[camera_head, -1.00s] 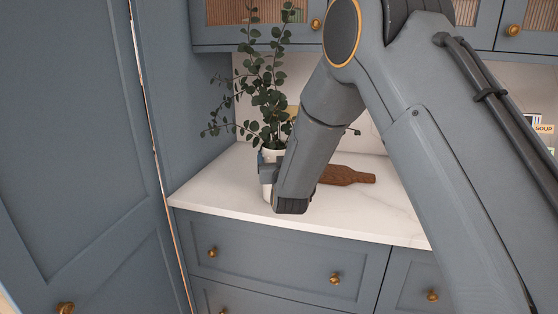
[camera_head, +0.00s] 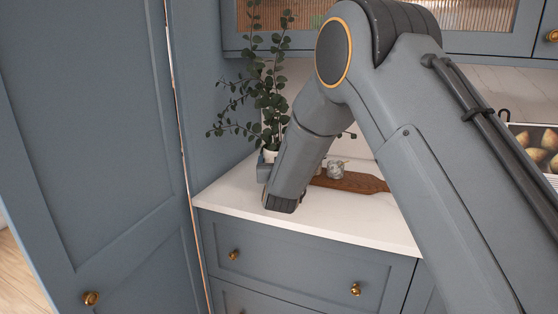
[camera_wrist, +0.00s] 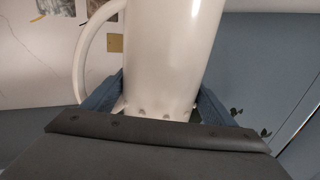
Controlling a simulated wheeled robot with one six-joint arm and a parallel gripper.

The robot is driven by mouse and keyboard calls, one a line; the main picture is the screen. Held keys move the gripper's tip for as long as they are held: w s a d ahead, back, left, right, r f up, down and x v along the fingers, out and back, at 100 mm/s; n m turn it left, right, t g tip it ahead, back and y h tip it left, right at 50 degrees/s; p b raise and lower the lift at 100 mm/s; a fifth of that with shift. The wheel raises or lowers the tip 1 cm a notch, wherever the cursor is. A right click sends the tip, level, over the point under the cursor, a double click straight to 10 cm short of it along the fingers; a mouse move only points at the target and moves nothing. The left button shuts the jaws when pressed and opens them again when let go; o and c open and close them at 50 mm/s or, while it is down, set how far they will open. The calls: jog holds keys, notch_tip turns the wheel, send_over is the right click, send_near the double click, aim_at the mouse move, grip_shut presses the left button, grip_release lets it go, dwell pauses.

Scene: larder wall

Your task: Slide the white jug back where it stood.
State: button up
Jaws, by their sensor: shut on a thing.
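The white jug (camera_wrist: 160,55) fills the middle of the wrist view, its handle (camera_wrist: 82,60) on the left side there. My gripper (camera_wrist: 158,100) is shut on it, with one blue-grey finger on each side of its body. In the head view a white rim (camera_head: 271,155) shows at the foot of tall green leafy stems (camera_head: 265,95). My gripper (camera_head: 268,170) is there, over the left part of the pale worktop (camera_head: 235,190). My wrist hides most of the jug in that view, and I cannot see whether its base touches the worktop.
A brown wooden board (camera_head: 352,182) lies right of my wrist, with a small grey patterned object (camera_head: 336,169) at it. A tall blue door (camera_head: 95,130) stands left. A tray of round food (camera_head: 537,145) is at far right. Wall cupboards hang above.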

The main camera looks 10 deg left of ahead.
jog(key=o, duration=2.2)
jog(key=shift+c, duration=0.2)
jog(key=s+d+b, duration=0.1)
jog(key=s, duration=0.6)
jog(key=shift+s+d+b, duration=0.25)
jog(key=shift+s+b, duration=0.1)
jog(key=shift+b, duration=0.05)
